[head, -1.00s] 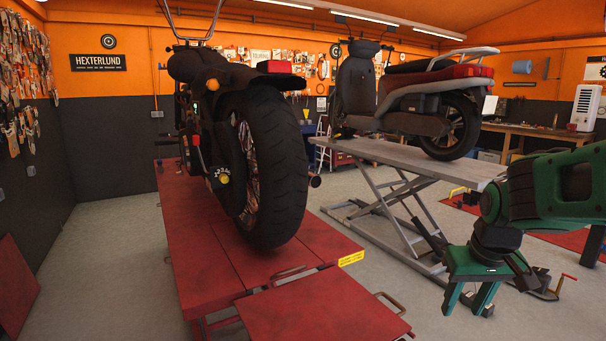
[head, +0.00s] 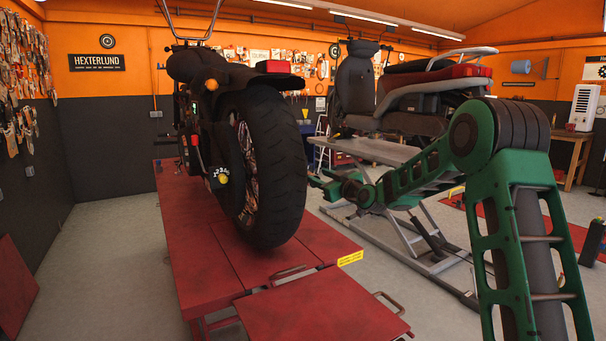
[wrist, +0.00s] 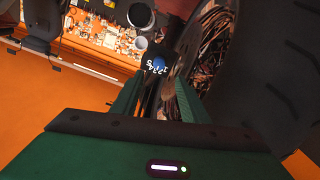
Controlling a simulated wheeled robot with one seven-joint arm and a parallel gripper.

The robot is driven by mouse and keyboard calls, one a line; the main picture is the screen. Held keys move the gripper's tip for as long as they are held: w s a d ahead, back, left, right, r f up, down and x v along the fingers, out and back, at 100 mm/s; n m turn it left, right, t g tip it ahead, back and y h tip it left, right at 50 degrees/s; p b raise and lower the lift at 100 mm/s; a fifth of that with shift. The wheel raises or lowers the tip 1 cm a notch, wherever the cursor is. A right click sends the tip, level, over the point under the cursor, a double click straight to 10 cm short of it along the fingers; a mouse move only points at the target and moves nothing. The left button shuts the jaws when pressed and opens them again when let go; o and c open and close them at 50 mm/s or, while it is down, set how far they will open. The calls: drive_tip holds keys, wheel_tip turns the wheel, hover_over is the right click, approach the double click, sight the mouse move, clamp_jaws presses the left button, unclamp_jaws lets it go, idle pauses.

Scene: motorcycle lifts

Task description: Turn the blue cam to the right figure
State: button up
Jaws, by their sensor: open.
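The blue cam (wrist: 158,61) is small and dark blue in the wrist view. White figures curve beside it, tilted and too small to tell which one it points to. In the head view a dark plate with white figures (head: 219,171) sits low on the near motorcycle (head: 235,130), left of its rear wheel, with a yellow part below. My gripper (wrist: 157,92) is open in the wrist view, its green fingers pointing toward the cam, apart from it. In the head view my gripper (head: 316,182) is right of the rear tyre, small and partly unclear.
The large rear tyre (head: 272,165) stands between my gripper and the figured plate in the head view. The red lift (head: 190,235) is below. A second motorcycle (head: 405,85) stands on a grey lift (head: 372,149) behind my arm. Grey floor is open at left.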

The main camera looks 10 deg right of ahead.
drive_tip(key=x, duration=1.1)
drive_tip(key=shift+r, duration=0.2)
